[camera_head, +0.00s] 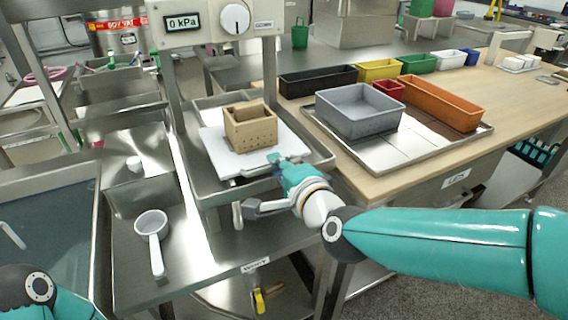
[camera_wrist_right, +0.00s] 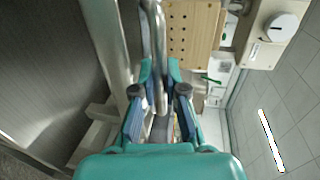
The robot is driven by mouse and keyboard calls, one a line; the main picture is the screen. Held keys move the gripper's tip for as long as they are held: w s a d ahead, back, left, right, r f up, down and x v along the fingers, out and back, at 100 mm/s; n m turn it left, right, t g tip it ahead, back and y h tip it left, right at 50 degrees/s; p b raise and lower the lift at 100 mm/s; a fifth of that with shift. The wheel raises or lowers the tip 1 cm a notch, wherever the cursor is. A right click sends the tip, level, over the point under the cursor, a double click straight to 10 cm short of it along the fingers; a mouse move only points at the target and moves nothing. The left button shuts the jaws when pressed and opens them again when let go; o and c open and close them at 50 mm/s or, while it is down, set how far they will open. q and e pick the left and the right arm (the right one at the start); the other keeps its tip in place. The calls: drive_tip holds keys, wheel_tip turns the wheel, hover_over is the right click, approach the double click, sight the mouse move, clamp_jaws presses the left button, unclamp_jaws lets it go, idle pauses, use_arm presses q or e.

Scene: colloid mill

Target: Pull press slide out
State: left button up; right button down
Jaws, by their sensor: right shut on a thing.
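The press slide is a white plate (camera_head: 217,155) under the press head, lying over a steel tray. A wooden box mould (camera_head: 250,128) with small holes stands upright on it. My right gripper (camera_head: 252,207) is at the front of the slide. In the right wrist view its two fingers (camera_wrist_right: 160,78) are closed around a bent metal bar handle (camera_wrist_right: 153,30), with the perforated mould (camera_wrist_right: 190,30) just beyond. The slide's link to the handle is partly hidden by my gripper. My left arm shows only at the bottom left; its gripper is out of view.
The press head with its 0 kPa display (camera_head: 183,21) stands above the slide. A white ladle (camera_head: 152,228) lies on the steel counter at left. A steel basin (camera_head: 50,215) is at far left.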

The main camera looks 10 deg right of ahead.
drive_tip(key=shift+s+f, duration=0.15)
drive_tip(key=shift+f, duration=0.2)
drive_tip(key=c, duration=1.6)
unclamp_jaws()
drive_tip(key=o, duration=0.4)
drive_tip(key=shift+s+r, duration=0.2)
drive_tip(key=shift+r, duration=0.1)
drive_tip(key=v, duration=0.8)
